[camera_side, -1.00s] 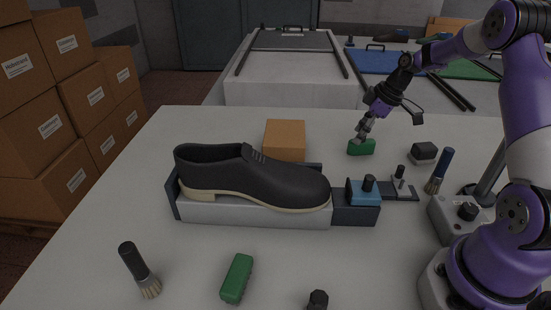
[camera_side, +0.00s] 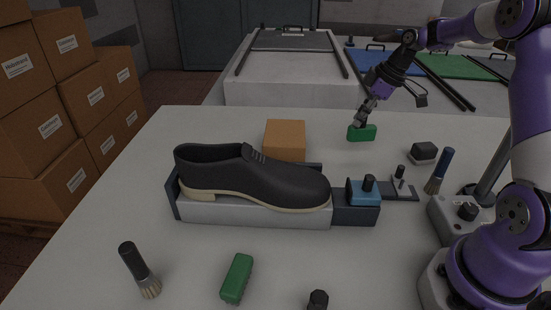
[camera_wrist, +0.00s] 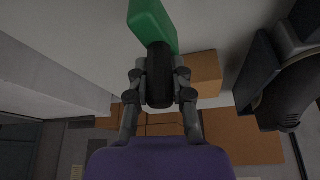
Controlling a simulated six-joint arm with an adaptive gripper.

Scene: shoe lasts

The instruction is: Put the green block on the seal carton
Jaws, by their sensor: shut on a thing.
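A green block (camera_side: 367,133) is in my gripper (camera_side: 360,124), at the far right of the table in the side view. My gripper is shut on its upper part, and the block seems a little above the tabletop. In the wrist view the green block (camera_wrist: 152,24) reaches past the fingertips (camera_wrist: 160,60). A plain tan carton (camera_side: 285,140), likely the seal carton, stands behind the shoe, left of my gripper and apart from it. It also shows in the wrist view (camera_wrist: 205,74). A second green block (camera_side: 237,278) lies at the table's front.
A dark shoe (camera_side: 245,178) sits on a holder (camera_side: 255,214) with a blue clamp block (camera_side: 362,193) at its right. A brush (camera_side: 439,171) and a dark grey block (camera_side: 424,152) are at the right. Another brush (camera_side: 139,270) lies front left. The table between block and carton is clear.

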